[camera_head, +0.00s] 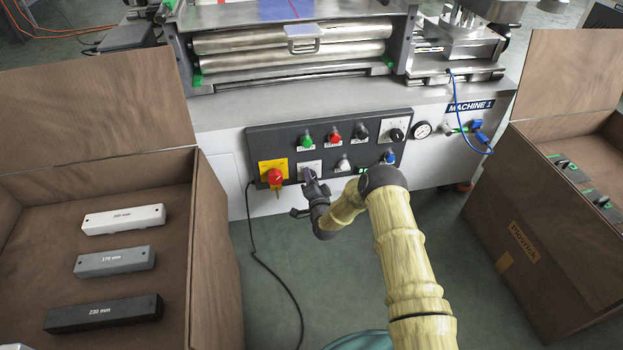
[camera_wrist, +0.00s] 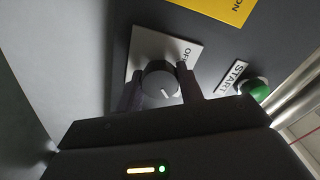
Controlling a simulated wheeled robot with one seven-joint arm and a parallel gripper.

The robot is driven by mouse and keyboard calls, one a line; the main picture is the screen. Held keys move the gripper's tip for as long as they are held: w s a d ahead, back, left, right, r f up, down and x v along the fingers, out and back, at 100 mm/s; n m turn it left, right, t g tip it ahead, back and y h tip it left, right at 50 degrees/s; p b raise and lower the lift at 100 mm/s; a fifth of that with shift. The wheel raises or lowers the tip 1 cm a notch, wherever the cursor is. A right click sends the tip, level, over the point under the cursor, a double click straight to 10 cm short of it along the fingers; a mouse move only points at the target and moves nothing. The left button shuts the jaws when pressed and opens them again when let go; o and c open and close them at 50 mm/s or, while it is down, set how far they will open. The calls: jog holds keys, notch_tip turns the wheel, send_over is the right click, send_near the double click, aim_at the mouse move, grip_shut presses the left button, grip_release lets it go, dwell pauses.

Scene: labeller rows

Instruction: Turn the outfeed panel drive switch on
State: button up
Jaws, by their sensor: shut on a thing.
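The dark control panel (camera_head: 262,143) is on the front of the machine. A round dark knob (camera_wrist: 158,80) sits on a white plate (camera_wrist: 142,45) in the wrist view, with part of the word OFF readable at the plate's upper right. A short white line shows on the knob's lower right. My gripper (camera_wrist: 161,90) has one finger on each side of the knob and is shut on it. In the head view my gripper (camera_head: 312,184) reaches the panel's lower left and covers most of the knob; the plate (camera_head: 310,166) shows above it.
A red knob on a yellow plate (camera_head: 263,166) is just left of my gripper. Above are a green button (camera_head: 306,139), also in the wrist view (camera_wrist: 256,89) by a START label, and a red button (camera_head: 333,134). Brown crates (camera_head: 215,245) (camera_head: 540,255) stand on both sides.

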jog(key=shift+s+a+f, duration=0.1)
jog(key=shift+f, duration=0.05)
jog(key=o, duration=1)
jog(key=p+v, duration=0.6)
jog(key=v, duration=1.1)
jog(key=shift+s, duration=0.2)
